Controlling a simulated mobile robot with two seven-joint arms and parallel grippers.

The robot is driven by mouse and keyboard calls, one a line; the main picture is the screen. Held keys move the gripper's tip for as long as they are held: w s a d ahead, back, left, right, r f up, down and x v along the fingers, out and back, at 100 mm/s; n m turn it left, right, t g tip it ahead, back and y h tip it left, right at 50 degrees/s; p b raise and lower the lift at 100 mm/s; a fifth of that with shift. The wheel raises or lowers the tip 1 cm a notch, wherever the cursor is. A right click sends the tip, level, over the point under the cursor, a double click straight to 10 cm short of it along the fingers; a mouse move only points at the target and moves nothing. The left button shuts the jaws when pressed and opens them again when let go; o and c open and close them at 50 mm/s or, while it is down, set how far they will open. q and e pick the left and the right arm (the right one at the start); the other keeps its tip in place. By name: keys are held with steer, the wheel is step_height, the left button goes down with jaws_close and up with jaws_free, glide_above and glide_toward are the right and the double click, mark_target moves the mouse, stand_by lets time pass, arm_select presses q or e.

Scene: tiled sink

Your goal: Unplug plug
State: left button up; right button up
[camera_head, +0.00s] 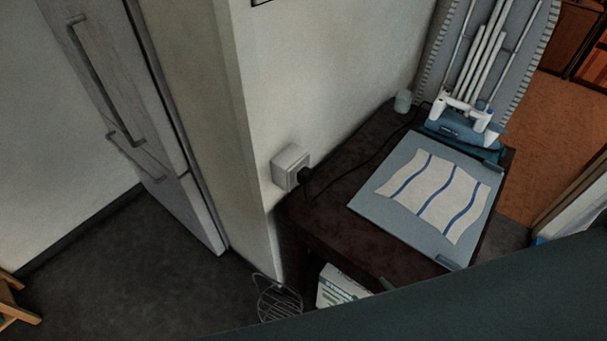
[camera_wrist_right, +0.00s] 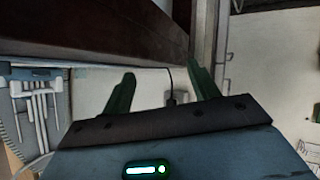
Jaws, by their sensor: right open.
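A white socket (camera_head: 289,166) is fixed to the wall near its corner, just above the dark table. A black plug (camera_head: 305,177) sits in it, and its dark cord runs back along the table. In the right wrist view, the socket (camera_wrist_right: 184,97) and cord (camera_wrist_right: 170,82) appear beyond the fingers, nearer the right-hand finger. My right gripper (camera_wrist_right: 160,68) is open and empty, its two green fingers apart and clear of the plug. In the head view my dark green arm crosses the bottom right and hides most of that gripper. My left gripper is out of view.
A dark table (camera_head: 330,220) holds a blue-grey board (camera_head: 365,205) with a striped cloth (camera_head: 435,190). A blue and white appliance (camera_head: 465,125) and small cup (camera_head: 403,101) stand behind. A wire basket (camera_head: 278,302) and white box (camera_head: 340,287) are below.

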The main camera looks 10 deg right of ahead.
mark_target(309, 179)
steer(key=w+r+n+t+y, duration=0.1)
steer(key=w+r+n, duration=0.1)
steer(key=w, duration=0.2)
steer(key=w+r+n+t+y+b, duration=0.1)
steer(key=w+r+n+t, duration=0.1)
steer(key=w+n, duration=0.1)
steer(key=w+r+n+t+y+b, duration=0.1)
steer(key=w+r+n, duration=0.1)
steer(key=w, duration=0.3)
steer(key=shift+w+d+r+n, duration=0.15)
steer(key=shift+w+n, duration=0.2)
steer(key=shift+n, duration=0.25)
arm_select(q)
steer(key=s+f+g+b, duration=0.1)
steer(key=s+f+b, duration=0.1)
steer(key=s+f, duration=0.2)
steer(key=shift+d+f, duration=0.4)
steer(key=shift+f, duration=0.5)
arm_select(e)
steer(key=w+a+r+n+g+y, duration=0.1)
steer(key=w+r+n+y, duration=0.1)
steer(key=n, duration=0.4)
steer(key=w+a+r+n+y, duration=0.1)
steer(key=w+r+n+y, duration=0.1)
steer(key=w+n+y, duration=0.2)
steer(key=w+n, duration=0.2)
steer(key=shift+w+a+r+n+g+y, duration=0.3)
steer(key=shift+w+a+n+g, duration=0.05)
steer(key=shift+w+n+g, duration=0.05)
